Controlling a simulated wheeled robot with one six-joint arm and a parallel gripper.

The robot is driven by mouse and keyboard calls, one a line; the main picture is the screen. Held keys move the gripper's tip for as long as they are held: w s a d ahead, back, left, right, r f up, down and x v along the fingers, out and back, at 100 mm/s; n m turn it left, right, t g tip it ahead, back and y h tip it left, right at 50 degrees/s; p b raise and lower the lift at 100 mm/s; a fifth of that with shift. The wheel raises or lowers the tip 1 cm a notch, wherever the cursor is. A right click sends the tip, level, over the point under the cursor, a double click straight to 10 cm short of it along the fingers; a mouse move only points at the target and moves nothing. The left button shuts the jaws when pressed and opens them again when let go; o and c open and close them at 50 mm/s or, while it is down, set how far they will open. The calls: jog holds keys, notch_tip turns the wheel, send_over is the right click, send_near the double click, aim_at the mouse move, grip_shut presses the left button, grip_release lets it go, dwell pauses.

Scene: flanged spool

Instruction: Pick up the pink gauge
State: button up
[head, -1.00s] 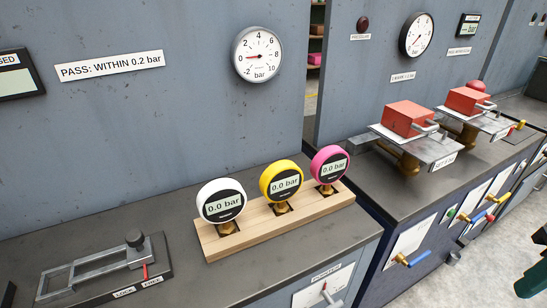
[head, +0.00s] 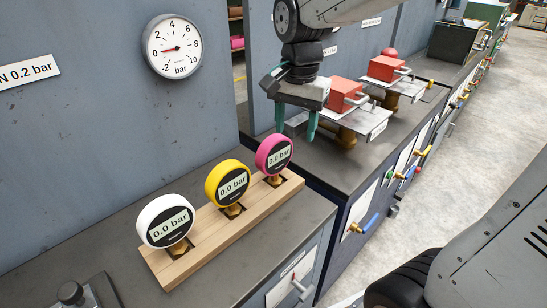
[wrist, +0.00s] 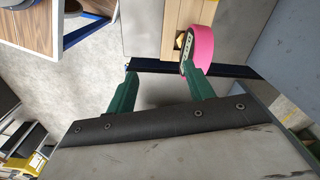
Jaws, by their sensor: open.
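The pink gauge (head: 274,155) stands upright at the right end of a wooden rack (head: 222,234), its display reading 0.0 bar. A yellow gauge (head: 227,183) and a white gauge (head: 166,221) stand to its left in the same rack. My gripper (head: 297,125) is open and empty, its green fingers pointing down, above and to the right of the pink gauge in the head view. In the wrist view the pink gauge (wrist: 203,38) shows just beyond the tip of the right finger of my gripper (wrist: 160,85), outside the gap. Whether they touch cannot be told.
Behind the rack stands a grey panel with a round dial (head: 172,46). To the right, a bench holds red blocks (head: 347,94) on metal plates near my gripper. A metal clamp fixture (head: 84,291) sits at the lower left. A dark gap separates the benches.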

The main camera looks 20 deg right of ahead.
aim_at(275, 149)
jog(key=w+f+m, duration=0.1)
jog(key=w, duration=0.1)
jog(key=w+f+m, duration=0.1)
jog(key=w, duration=0.1)
jog(key=w+a+f+m, duration=0.1)
jog(key=w, duration=0.2)
jog(key=shift+f+m, duration=0.3)
jog(key=shift+f, duration=0.05)
jog(key=f, duration=0.7)
jog(key=shift+w+a+f, duration=0.1)
jog(key=shift+a+f, duration=0.15)
jog(key=shift+f, duration=0.1)
grip_shut()
jog(key=shift+r, duration=0.1)
